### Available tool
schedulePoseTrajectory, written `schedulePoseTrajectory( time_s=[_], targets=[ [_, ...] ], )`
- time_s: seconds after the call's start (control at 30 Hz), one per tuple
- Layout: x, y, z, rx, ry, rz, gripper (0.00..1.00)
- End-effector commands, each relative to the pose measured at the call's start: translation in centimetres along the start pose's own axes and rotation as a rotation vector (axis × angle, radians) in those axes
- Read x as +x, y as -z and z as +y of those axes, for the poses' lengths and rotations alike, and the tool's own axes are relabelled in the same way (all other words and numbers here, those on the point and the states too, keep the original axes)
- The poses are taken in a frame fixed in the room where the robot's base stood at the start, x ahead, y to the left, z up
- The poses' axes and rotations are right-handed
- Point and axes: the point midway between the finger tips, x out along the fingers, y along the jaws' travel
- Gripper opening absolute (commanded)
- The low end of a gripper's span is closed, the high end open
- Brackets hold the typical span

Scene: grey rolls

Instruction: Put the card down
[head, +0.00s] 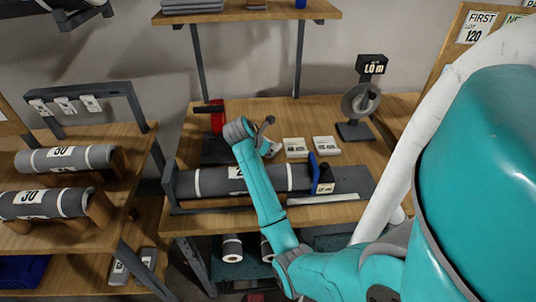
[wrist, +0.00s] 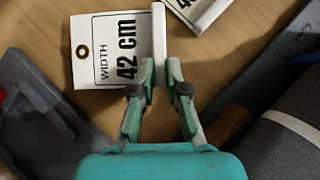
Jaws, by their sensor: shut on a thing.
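A white card (wrist: 110,48) reading "WIDTH 42 cm", with a punched hole and a raised pale strip along one edge, shows in the wrist view. My gripper (wrist: 160,72) is shut on that strip. In the head view my gripper (head: 268,138) is over the middle of the workbench, behind the long grey roll, and its fingers are mostly hidden by my arm. A bit of white beside it may be the held card. I cannot tell whether the card touches the wood.
Two white cards (head: 295,147) (head: 326,145) lie on the workbench (head: 290,112) right of my gripper. A dial gauge (head: 360,102) stands back right. A rack with rolls (head: 65,158) is left.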

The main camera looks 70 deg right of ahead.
Motion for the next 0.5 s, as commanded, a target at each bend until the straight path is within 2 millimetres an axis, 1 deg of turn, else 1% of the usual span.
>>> schedulePoseTrajectory(
  time_s=[0.03,0.1,0.43,0.47,0.5],
  targets=[
    [0.58,0.48,-0.07,-0.002,0.002,0.001,0.00],
    [0.97,0.76,-0.05,-0.002,0.001,0.001,0.00],
    [1.14,0.87,-0.04,-0.001,0.001,0.000,0.00],
    [1.16,0.88,-0.03,-0.001,0.000,0.000,0.16],
    [1.13,0.86,-0.02,0.000,0.000,0.000,0.26]
  ],
)
